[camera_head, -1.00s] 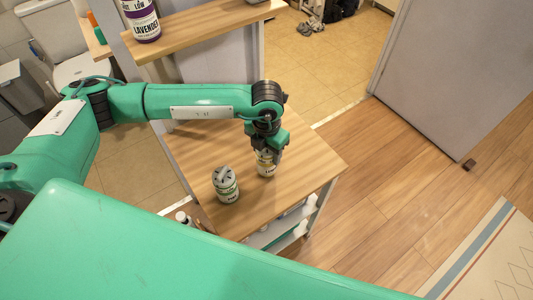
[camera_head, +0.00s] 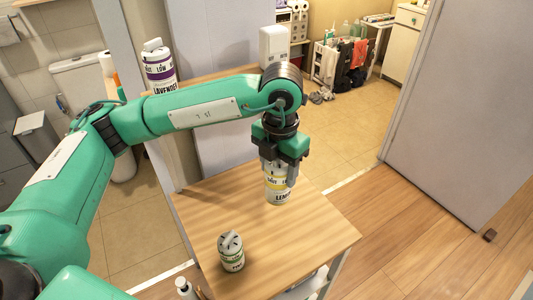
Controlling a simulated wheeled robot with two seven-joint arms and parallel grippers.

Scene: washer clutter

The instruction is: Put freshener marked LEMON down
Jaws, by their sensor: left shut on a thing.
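The freshener marked LEMON (camera_head: 277,188) is a white can with a yellow band. My left gripper (camera_head: 283,168) is shut around its upper part, pointing down, and holds it upright. The can appears raised above the small wooden table (camera_head: 290,235), toward its far side. The gripper's fingers hide part of the can's top. My right gripper is not in view.
A purple-labelled LAVENDER can (camera_head: 159,70) stands on a higher wooden shelf (camera_head: 205,75) behind my left arm. A white dispenser (camera_head: 273,46) stands at that shelf's far end. The right part of the small table is bare. A grey door (camera_head: 460,110) is at right.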

